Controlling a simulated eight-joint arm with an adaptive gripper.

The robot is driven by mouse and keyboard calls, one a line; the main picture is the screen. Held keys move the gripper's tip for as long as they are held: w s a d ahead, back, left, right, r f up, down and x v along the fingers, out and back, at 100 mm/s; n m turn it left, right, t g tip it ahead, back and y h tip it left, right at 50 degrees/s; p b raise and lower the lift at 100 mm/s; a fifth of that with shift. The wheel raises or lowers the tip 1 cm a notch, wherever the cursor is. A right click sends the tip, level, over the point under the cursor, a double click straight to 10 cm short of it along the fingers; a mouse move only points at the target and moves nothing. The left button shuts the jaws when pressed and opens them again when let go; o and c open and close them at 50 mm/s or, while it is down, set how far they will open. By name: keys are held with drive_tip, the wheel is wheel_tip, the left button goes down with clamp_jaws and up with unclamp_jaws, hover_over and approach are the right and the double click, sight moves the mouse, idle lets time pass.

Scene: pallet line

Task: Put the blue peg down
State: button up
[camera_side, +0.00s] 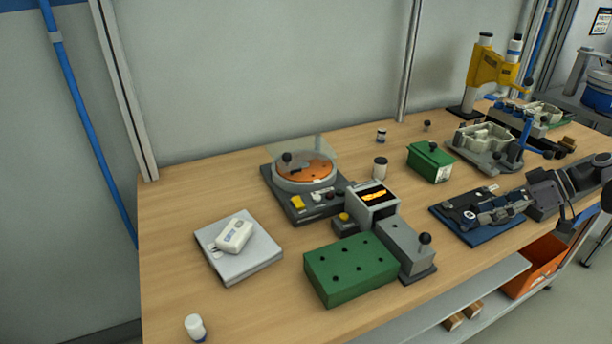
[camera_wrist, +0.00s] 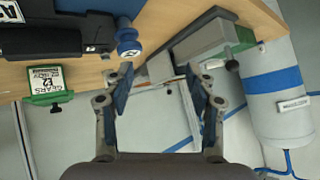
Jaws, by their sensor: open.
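My gripper (camera_wrist: 158,72) is open in the wrist view, its two fingers with blue pads apart and nothing held between them. A short blue cylindrical piece (camera_wrist: 128,38) with a white marking is just beyond the left fingertip, by the table edge; I cannot tell whether it is the blue peg. No blue peg can be picked out for certain in the side view.
The wooden table (camera_side: 180,205) holds a green block with holes (camera_side: 348,272), a grey plate (camera_side: 240,262) with a white box, a round orange-disc device (camera_side: 305,172) and a blue fixture (camera_side: 480,212). A white tank (camera_wrist: 278,95) stands beyond the table edge. The table's left side has free room.

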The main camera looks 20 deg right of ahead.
sight(473, 216)
drive_tip(key=s+d+f+n+t+y, duration=0.1)
drive_tip(key=s+d+n+t+y, duration=0.15)
drive_tip(key=d, duration=0.45)
drive_tip(key=shift+n, duration=0.55)
drive_tip(key=shift+x, duration=5.35)
drive_tip(key=shift+d+f, duration=0.15)
clamp_jaws()
